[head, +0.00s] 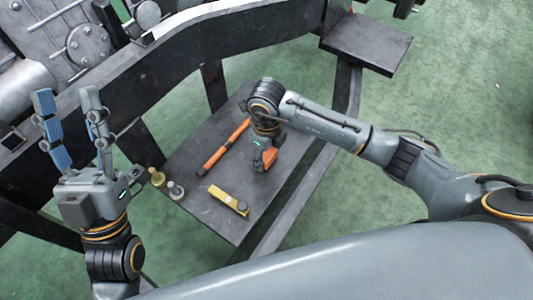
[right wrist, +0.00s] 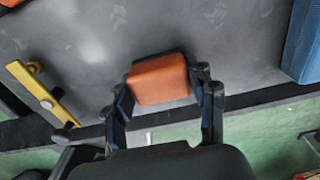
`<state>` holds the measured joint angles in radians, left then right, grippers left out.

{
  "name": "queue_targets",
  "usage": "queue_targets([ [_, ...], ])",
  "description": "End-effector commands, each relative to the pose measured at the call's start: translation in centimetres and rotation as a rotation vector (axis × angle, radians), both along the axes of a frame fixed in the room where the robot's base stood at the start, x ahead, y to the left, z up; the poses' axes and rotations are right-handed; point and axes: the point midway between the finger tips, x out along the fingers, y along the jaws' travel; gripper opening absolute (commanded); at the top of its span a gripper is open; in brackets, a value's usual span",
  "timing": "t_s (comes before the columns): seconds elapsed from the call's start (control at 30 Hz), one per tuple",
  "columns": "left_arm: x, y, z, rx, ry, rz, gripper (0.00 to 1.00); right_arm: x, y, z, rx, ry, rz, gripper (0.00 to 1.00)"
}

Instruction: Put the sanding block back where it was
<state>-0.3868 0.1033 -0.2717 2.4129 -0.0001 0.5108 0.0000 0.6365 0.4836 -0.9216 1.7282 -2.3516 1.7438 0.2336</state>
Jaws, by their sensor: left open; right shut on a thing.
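The sanding block appears to be the orange block (right wrist: 160,78) between the fingers of my right gripper (right wrist: 163,88) in the right wrist view. In the head view only part of the orange block (head: 270,158) shows below my right gripper (head: 262,156), over the right part of the dark tabletop (head: 213,218). My right gripper is shut on it. I cannot tell whether the block touches the surface. My left gripper (head: 68,98) is raised at the left, fingers apart, empty, away from the tabletop.
A long orange bar (head: 223,147) lies left of the block. A blue ribbed thing (right wrist: 303,45) shows in the right wrist view. Dark chassis beams (head: 180,62) run behind.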

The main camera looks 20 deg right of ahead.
Motion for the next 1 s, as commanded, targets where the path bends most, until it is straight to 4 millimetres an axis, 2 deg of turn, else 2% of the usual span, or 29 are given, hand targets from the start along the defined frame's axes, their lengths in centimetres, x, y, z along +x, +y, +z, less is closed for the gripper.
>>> queue_targets([
  [0.13,-0.4,0.1,0.2,-0.007,-0.023,-0.001,0.44,0.0,0.0,-0.2,0.0,0.0,0.0,0.31],
  [0.17,-0.4,0.1,0.2,-0.008,-0.026,-0.002,0.44,0.0,0.0,-0.2,-0.001,0.001,0.0,0.6],
  [0.27,-0.4,0.1,0.2,-0.008,-0.025,-0.002,0.44,0.0,0.0,-0.2,-0.001,0.001,0.0,0.79],
  [0.67,-0.3,0.0,0.3,-0.005,-0.015,-0.002,0.44,0.0,0.0,0.0,0.0,0.0,0.0,0.79],
  [0.87,2.1,-0.3,-1.2,0.042,0.138,0.008,0.44,0.1,0.0,1.9,0.0,-0.002,0.001,0.79],
  [1.0,4.2,-0.5,-3.3,0.088,0.297,0.017,0.44,0.1,-0.1,3.8,0.0,-0.001,0.0,0.79],
])
